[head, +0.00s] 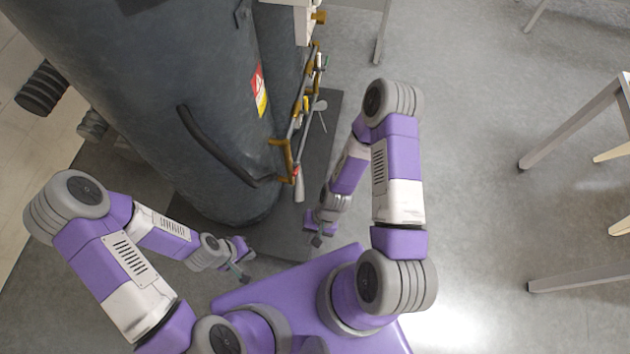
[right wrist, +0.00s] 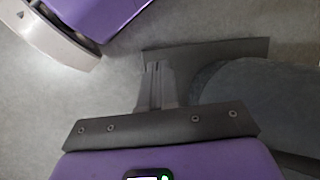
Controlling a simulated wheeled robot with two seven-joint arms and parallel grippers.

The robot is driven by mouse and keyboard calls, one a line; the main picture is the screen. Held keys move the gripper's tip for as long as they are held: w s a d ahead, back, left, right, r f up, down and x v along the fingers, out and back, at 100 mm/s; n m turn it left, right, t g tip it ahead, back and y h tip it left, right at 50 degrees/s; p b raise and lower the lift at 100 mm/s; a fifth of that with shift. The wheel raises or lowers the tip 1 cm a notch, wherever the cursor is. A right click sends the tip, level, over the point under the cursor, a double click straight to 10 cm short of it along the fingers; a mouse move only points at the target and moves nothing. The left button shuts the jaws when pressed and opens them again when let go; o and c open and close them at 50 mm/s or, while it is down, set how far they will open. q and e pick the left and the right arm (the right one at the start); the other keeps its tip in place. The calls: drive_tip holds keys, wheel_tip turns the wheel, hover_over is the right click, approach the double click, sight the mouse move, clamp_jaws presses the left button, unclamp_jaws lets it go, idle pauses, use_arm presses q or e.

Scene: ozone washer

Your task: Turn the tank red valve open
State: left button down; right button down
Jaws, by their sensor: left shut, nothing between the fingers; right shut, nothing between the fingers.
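The large dark grey tank (head: 165,85) fills the upper left of the head view. Pipework with brass-coloured fittings (head: 283,150) runs along its right side. A small red part (head: 297,171), apparently the red valve, shows at the near end of this pipework, beside a pale cylinder; its setting is too small to tell. My right gripper (head: 316,241) is shut and empty, below and slightly right of the red part, apart from it. It also shows shut in the right wrist view (right wrist: 157,85), pointing at the floor. My left gripper (head: 246,279) is shut and empty, low before the tank.
A dark base plate (head: 325,125) lies under the pipework. A curved dark handle (head: 215,150) and a red and yellow warning label (head: 259,91) are on the tank. Table legs (head: 570,135) stand at the right. The grey floor between is clear.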

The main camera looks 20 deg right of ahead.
drive_tip(key=w+a+f+m+y+b, duration=0.2)
drive_tip(key=f+m+y, duration=0.3)
drive_tip(key=m, duration=0.3)
drive_tip(key=w+a+f+m+y+b, duration=0.2)
drive_tip(key=f+m+y, duration=0.3)
drive_tip(key=f+m, duration=0.15)
drive_tip(key=w+d+f+m+t+h+b, duration=0.1)
drive_tip(key=w+d+m+t, duration=0.3)
drive_tip(key=d+m+t, duration=0.5)
drive_tip(key=w+d+f+m+t+b, duration=0.15)
drive_tip(key=w+d+m+t, duration=0.25)
drive_tip(key=m+t, duration=0.6)
drive_tip(key=w+a+r+n+t, duration=0.1)
drive_tip(key=w+a+r, duration=0.3)
drive_tip(key=w+r, duration=0.4)
drive_tip(key=shift+w+r+n+t, duration=0.15)
drive_tip(key=shift+w+n+t, duration=0.3)
drive_tip(key=shift+w, duration=0.35)
drive_tip(key=shift+h, duration=0.3)
